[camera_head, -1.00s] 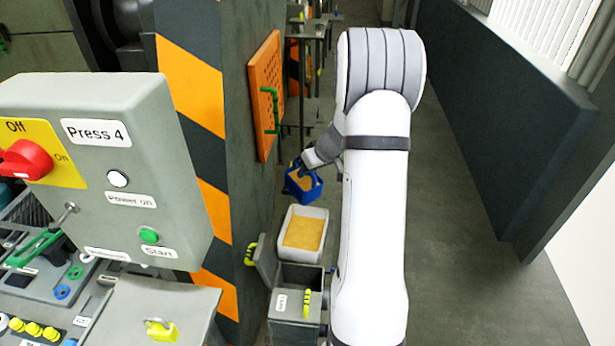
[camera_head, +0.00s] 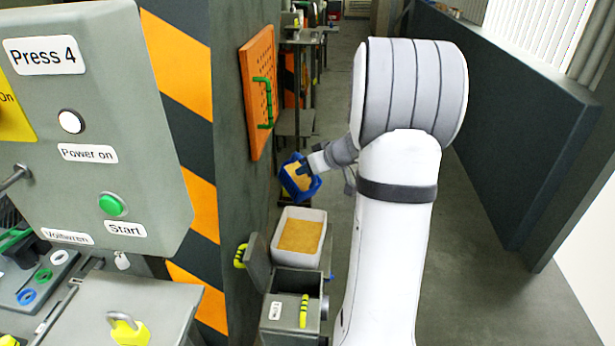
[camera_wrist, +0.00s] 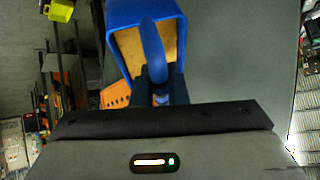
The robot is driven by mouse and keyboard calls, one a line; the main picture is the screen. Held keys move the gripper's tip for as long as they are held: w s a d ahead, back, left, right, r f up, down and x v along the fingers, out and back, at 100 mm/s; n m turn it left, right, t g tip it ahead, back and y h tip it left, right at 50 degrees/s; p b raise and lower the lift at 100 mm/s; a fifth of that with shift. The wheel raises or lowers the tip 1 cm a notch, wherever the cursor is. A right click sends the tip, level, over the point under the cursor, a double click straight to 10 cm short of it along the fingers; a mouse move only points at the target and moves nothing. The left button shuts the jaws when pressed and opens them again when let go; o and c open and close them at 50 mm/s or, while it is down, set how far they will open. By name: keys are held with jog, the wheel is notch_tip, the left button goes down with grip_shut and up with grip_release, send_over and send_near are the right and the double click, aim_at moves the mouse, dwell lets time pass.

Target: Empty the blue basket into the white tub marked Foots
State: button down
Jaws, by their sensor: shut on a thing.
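The blue basket (camera_head: 297,178) hangs in my gripper (camera_head: 308,171), tilted a little, with tan material inside. In the wrist view the basket (camera_wrist: 118,45) lies just past my gripper (camera_wrist: 160,88), whose jaws are shut on its blue handle (camera_wrist: 153,55). A white tub (camera_head: 272,243) with tan material nearly filling it stands below and in front of the basket, apart from it. No Foots marking can be read on it.
A grey box (camera_head: 292,283) with a yellow-striped handle stands before the tub. A striped pillar (camera_head: 185,100) with an orange perforated panel (camera_head: 258,90) rises at left. The Press 4 control box (camera_head: 100,130) is nearer. Open floor (camera_head: 480,290) lies at right.

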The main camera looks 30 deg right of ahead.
aim_at(307, 196)
jog(key=shift+s+d+f+t+b, duration=0.1)
jog(key=shift+s+f+t+b, duration=0.3)
jog(key=shift+b, duration=0.85)
jog(key=shift+s+f+t+b, duration=0.1)
jog(key=shift+f+t+b, duration=0.35)
jog(key=shift+b, duration=0.8)
jog(key=t+b, duration=0.1)
jog(key=b, duration=0.1)
jog(key=f+t+b, duration=0.1)
jog(key=b, duration=0.2)
jog(key=shift+s+n+y, duration=0.3)
jog(key=shift+y, duration=0.1)
jog(key=f+t+b, duration=0.1)
jog(key=b, duration=0.2)
jog(key=s+f+t+y+b, duration=0.1)
jog(key=t+b, duration=0.1)
jog(key=b, duration=0.1)
jog(key=f+t+b, duration=0.1)
jog(key=b, duration=0.2)
jog(key=shift+s+d+f+n+t+y, duration=0.1)
jog(key=shift+s+d+n+t+y, duration=0.1)
jog(key=shift+s+n+t+y, duration=0.1)
jog(key=shift+f+t+b, duration=0.1)
jog(key=shift+t+b, duration=0.15)
jog(key=shift+b, duration=0.75)
